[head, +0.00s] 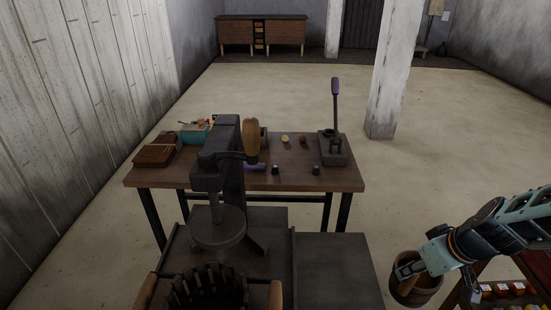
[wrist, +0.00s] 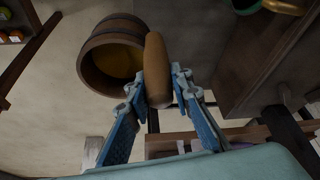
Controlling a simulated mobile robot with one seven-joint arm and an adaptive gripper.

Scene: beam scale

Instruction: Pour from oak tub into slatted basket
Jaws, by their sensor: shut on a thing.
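The oak tub (head: 428,288) is a dark round wooden vessel at the lower right of the head view, off the bench's right side. My gripper (head: 407,270) is shut on its light wooden handle, which shows between the fingers in the wrist view (wrist: 157,75). There the tub (wrist: 92,68) shows its open mouth and something yellow-brown inside. The slatted basket (head: 210,283), with dark slats and two wooden handles, is at the bottom middle of the head view, cut by the frame edge. The tub is well to the right of it, apart.
A dark scale or press (head: 218,222) stands behind the basket. A flat dark platform (head: 335,270) lies between basket and tub. A table (head: 300,177) behind holds a lever tool (head: 335,140) and small weights. A shelf with jars (head: 505,290) is at the lower right.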

